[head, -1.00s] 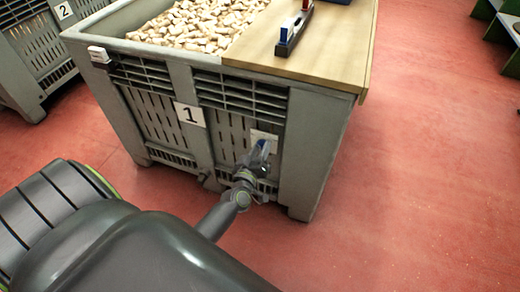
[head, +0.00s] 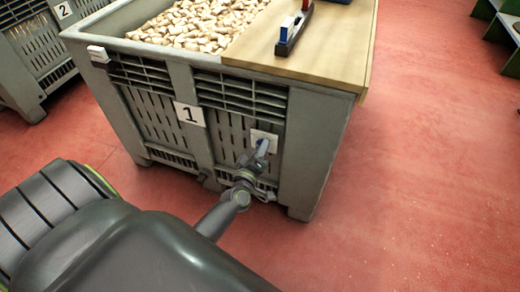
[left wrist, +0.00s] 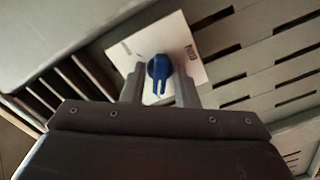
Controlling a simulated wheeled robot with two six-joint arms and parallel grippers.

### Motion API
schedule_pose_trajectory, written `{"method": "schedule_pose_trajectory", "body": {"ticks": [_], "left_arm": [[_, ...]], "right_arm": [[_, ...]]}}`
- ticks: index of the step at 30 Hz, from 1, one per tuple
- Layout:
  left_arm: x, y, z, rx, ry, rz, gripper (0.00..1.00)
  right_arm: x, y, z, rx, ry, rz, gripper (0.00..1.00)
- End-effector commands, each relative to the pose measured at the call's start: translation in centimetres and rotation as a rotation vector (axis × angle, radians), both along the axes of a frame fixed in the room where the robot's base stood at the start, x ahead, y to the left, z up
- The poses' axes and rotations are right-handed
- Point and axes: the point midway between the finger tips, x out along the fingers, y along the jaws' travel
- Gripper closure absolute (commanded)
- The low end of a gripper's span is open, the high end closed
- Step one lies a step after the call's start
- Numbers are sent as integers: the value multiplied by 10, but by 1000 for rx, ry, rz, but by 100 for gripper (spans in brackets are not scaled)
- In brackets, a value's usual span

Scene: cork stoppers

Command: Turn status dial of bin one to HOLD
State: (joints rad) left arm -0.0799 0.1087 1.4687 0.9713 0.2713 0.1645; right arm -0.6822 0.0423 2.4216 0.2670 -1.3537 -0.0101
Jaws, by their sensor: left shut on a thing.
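Bin one is the grey slatted crate (head: 325,140) with a "1" label (head: 189,114) on its front. The status dial is a blue knob (left wrist: 159,68) on a white plate (left wrist: 183,38), seen close up in the left wrist view. The plate also shows on the right of the bin's front in the head view (head: 270,136). My left gripper (left wrist: 159,77) is at the plate, with a finger on each side of the knob, shut on it. Lettering on the plate is partly visible but too small to read surely. My right gripper is not in view.
Cork stoppers (head: 195,27) fill the bin's open part. A wooden board (head: 330,55) covers its right side, with a small holder (head: 292,35) carrying red and blue items. Bin two (head: 30,50) stands at the far left. The red floor (head: 430,170) to the right is clear.

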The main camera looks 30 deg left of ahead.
Motion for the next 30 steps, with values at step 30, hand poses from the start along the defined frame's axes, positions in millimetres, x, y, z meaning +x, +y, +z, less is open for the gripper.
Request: {"method": "schedule_pose_trajectory", "body": {"ticks": [30], "left_arm": [[-25, -5, -2, -56, -10, 1, 65]], "right_arm": [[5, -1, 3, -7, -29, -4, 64]]}}
